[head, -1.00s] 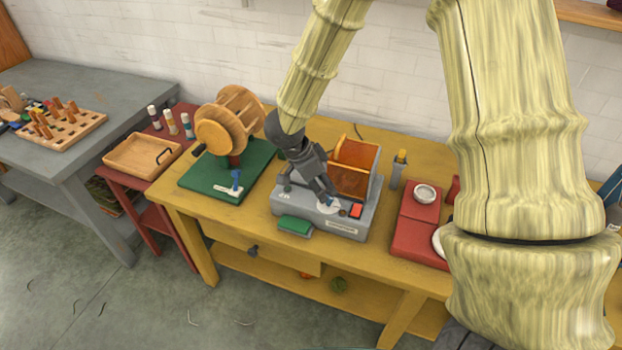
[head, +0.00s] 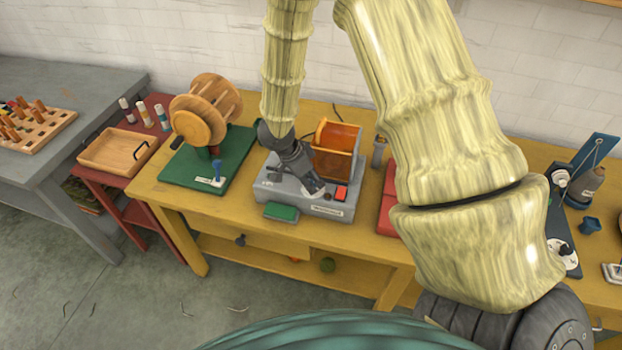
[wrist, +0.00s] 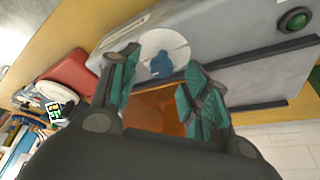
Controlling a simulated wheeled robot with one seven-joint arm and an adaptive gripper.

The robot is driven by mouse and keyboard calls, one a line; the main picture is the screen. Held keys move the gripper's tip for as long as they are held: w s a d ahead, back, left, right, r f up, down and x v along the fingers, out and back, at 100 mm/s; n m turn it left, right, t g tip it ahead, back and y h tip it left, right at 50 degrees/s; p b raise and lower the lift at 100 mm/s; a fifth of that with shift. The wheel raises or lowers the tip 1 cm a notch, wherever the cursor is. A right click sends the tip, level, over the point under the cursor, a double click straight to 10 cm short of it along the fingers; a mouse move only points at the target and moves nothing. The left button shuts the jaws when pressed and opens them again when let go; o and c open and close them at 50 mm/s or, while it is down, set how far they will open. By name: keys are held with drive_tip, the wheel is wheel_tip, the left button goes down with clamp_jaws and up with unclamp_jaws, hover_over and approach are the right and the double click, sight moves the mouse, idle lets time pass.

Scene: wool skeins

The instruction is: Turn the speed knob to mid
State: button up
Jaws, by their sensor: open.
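The speed knob is a small blue knob (wrist: 161,65) on a round white dial (wrist: 172,42) in the wrist view. The dial is set in the top of a grey machine (head: 268,197) on the yellow table. My gripper (wrist: 159,68) is open, with its teal-padded fingers on either side of the knob as seen from the wrist. I cannot tell whether they touch it. In the head view my gripper (head: 313,186) is low over the front of the machine's top and hides the knob. The knob's exact pointing direction is unclear.
A red case (head: 387,205) lies to the right, partly behind my arm.

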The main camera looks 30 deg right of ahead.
drive_tip(key=shift+s+d+f, duration=0.1)
drive_tip(key=shift+s+f, duration=0.05)
drive_tip(key=shift+f, duration=0.1)
drive_tip(key=shift+w+d+f, duration=0.1)
drive_tip(key=shift+w+f, duration=0.2)
drive_tip(key=shift+f, duration=0.25)
drive_tip(key=shift+s, duration=0.1)
drive_tip(key=shift+s+r, duration=0.1)
drive_tip(key=c, duration=1)
clamp_jaws()
